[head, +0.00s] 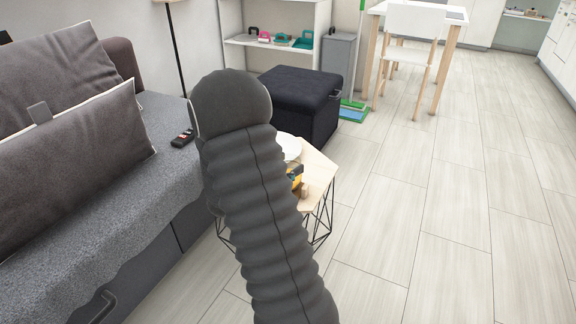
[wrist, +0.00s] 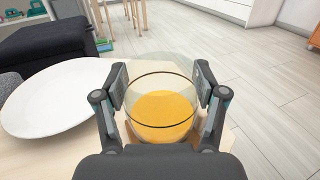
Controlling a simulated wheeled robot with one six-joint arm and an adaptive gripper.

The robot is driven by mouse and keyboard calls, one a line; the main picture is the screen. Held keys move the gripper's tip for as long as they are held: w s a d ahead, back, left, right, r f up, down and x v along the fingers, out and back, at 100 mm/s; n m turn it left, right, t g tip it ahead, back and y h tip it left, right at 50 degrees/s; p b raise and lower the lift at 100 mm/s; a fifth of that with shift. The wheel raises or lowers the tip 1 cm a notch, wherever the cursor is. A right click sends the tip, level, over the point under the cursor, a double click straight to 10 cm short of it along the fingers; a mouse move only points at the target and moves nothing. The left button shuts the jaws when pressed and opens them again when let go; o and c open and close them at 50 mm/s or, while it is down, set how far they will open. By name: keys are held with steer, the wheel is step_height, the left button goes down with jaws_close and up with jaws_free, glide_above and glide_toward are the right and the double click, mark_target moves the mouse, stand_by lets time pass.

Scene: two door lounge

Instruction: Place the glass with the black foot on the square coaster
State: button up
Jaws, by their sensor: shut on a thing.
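In the wrist view my gripper (wrist: 161,88) is shut on a clear glass (wrist: 161,82), with one finger on each side of it. The glass's rim faces the camera, and a flat orange-yellow area shows inside or through it; I cannot tell which. The foot of the glass is hidden, so its colour does not show. In the head view my arm hides most of the gripper and the glass. No square coaster can be made out in either view.
A small light-wood side table (head: 318,172) with black wire legs stands beside the grey sofa (head: 150,215). A white plate (wrist: 58,98) lies on it, left of the glass. A dark ottoman (head: 300,98) stands behind. The floor to the right is clear.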

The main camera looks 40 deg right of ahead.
steer(key=shift+f, duration=0.15)
steer(key=o, duration=1.3)
steer(key=shift+c, duration=0.2)
